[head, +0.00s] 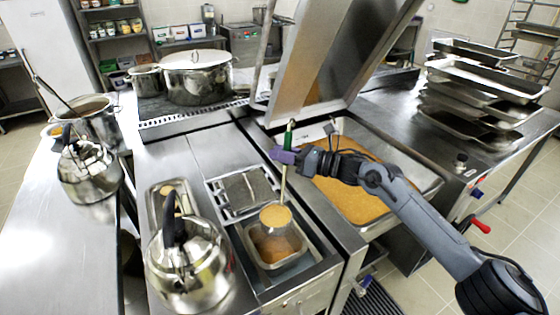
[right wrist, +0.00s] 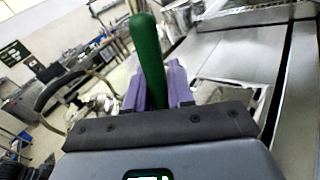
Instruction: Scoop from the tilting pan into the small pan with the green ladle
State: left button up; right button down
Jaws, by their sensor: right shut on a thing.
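My right gripper (head: 288,156), with purple fingers, is shut on the green handle of the ladle (head: 290,130). The green handle also shows upright between the fingers in the right wrist view (right wrist: 148,60). The ladle's round bowl (head: 276,216) hangs level, filled with orange-brown food, over the small pan (head: 248,238). The small pan is a steel insert in the counter; brown shows inside it, partly hidden by the bowl. The tilting pan (head: 432,186), lid raised, holds a broad layer of the same food to the right, behind my right arm. My left gripper is out of view.
A steel kettle (head: 190,262) stands left of the small pan, and another kettle (head: 90,170) is on the left counter. A grey grate insert (head: 243,192) lies behind the small pan. The raised lid (head: 330,60) stands behind the ladle. Stacked trays (head: 480,90) are at right.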

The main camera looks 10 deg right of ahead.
jog(key=shift+s+a+n+p, duration=1.95)
jog(key=shift+s+n+p, duration=0.65)
jog(key=shift+s, duration=1)
jog(key=shift+s+a+n+p, duration=1.95)
jog(key=shift+s+n+p, duration=0.6)
jog(key=shift+s, duration=1.05)
jog(key=s+a+f+n+b, duration=0.2)
jog(key=s+f+n+b, duration=0.1)
jog(key=b, duration=1.1)
jog(key=s+a+f+n+b, duration=0.2)
jog(key=s+f+n+b, duration=0.2)
jog(key=b, duration=1)
jog(key=s+a+f+n+b, duration=0.2)
jog(key=s+f+n+b, duration=0.2)
jog(key=b, duration=1)
jog(key=shift+s+a+f+b, duration=0.1)
jog(key=shift+s+a+f, duration=0.1)
jog(key=shift+f, duration=0.35)
jog(key=shift+s+a+f+b, duration=0.1)
jog(key=shift+s+f+b, duration=0.1)
jog(key=shift+f, duration=0.3)
jog(key=shift+s+a+f+b, duration=0.1)
jog(key=shift+s+f, duration=0.1)
jog(key=shift+f, duration=0.35)
jog(key=b, duration=0.1)
jog(key=f+n+b, duration=0.1)
jog(key=b, duration=0.1)
jog(key=shift+s+a+f, duration=0.15)
jog(key=shift+s+a, duration=0.05)
jog(key=shift+s, duration=0.15)
